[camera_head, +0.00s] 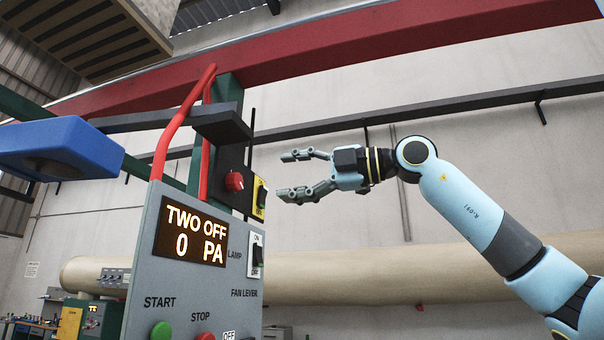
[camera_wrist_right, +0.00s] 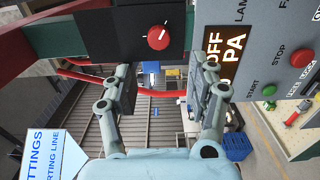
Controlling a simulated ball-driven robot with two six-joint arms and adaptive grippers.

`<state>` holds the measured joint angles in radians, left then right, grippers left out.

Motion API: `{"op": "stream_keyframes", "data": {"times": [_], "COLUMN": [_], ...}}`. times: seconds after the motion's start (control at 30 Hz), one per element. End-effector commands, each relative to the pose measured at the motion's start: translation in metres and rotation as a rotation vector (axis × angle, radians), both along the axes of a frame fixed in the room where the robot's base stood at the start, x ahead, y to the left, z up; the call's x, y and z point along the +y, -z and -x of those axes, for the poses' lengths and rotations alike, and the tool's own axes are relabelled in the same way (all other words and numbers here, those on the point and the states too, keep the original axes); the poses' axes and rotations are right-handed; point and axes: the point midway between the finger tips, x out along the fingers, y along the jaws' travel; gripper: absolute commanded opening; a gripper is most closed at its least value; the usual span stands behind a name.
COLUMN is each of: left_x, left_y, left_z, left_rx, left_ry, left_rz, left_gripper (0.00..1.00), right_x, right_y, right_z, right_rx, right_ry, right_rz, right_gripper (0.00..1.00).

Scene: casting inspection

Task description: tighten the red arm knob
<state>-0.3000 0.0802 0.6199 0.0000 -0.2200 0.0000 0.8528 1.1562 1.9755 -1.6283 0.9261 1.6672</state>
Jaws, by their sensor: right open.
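The red arm knob (camera_head: 234,181) is a round knob on a dark block at the joint of the arm above the control panel. In the right wrist view the knob (camera_wrist_right: 159,37) shows a white mark and lies beyond the fingertips, between the two fingers. My right gripper (camera_head: 288,176) is open and empty, to the right of the knob and apart from it, fingers pointing toward it. Its fingers also show in the right wrist view (camera_wrist_right: 165,68). My left gripper is not in view.
The grey control panel (camera_head: 180,295) stands below the knob, its display reading "TWO OFF 0 PA". A yellow switch plate (camera_head: 260,198) sits close to the knob. A red hose (camera_head: 172,122) loops at left, near a blue hood (camera_head: 60,143). A red beam (camera_head: 400,30) crosses above.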

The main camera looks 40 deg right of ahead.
Motion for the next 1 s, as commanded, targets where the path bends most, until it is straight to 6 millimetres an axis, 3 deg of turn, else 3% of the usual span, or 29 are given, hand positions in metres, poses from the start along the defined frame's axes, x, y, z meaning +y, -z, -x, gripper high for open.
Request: {"op": "stream_keyframes", "data": {"times": [0.33, 1.0], "left_x": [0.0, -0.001], "left_y": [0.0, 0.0], "left_z": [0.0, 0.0], "left_rx": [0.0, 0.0], "left_ry": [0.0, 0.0], "left_rz": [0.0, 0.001], "left_gripper": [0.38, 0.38], "right_x": [-0.007, -0.006], "right_y": [-0.001, 0.0], "right_z": [0.016, 0.016], "right_rx": [0.003, 0.0], "right_ry": [0.0, -0.007], "right_rz": [0.001, -0.004], "right_gripper": [0.6, 0.6]}}
